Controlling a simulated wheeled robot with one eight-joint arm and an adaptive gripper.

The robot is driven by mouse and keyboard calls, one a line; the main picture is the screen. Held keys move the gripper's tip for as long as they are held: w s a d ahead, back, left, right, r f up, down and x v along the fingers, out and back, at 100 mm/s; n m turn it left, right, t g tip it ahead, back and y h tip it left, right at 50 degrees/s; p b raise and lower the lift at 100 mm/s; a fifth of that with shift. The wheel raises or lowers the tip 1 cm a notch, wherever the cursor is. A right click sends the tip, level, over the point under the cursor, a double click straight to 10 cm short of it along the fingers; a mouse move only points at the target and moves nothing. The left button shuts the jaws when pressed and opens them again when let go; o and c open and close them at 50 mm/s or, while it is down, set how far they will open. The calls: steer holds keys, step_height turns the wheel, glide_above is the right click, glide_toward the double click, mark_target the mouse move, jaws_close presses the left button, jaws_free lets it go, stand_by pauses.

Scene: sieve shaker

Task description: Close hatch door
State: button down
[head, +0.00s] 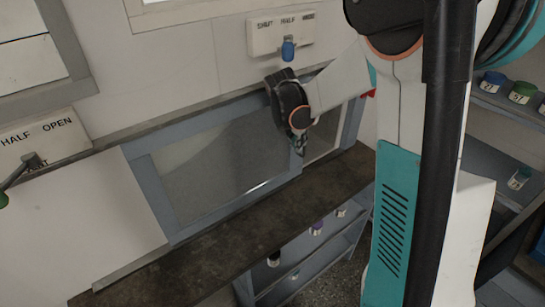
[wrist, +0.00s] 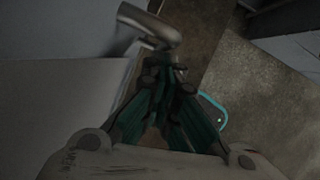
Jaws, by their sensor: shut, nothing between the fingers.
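The hatch (head: 150,185) is a blue-grey frame in the pale wall, above a dark brown ledge. A grey, see-through-looking pane (head: 225,155) fills its middle, and a narrower pale section shows at its right. I cannot tell for sure which panel is the door or how far it stands open. My gripper (head: 299,146) is in front of the right part of the frame, pointing down, shut and empty. In the wrist view the teal fingers (wrist: 172,75) are together, close to a bent metal handle (wrist: 150,27). I cannot tell whether they touch it.
Above the hatch is a sign plate (head: 280,33) with a blue-knobbed lever (head: 288,49). Another lever (head: 25,170) is at far left, near a plain white panel (head: 80,220). The brown ledge (head: 215,250) is bare. Shelves with small jars (head: 316,228) stand below it.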

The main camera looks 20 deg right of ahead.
steer(key=w+d, duration=0.2)
steer(key=d, duration=0.9)
steer(key=w+d+b, duration=0.1)
steer(key=w+d, duration=0.2)
steer(key=d, duration=0.9)
steer(key=shift+w, duration=0.3)
steer(key=shift+d+r, duration=0.1)
steer(key=shift+d, duration=0.05)
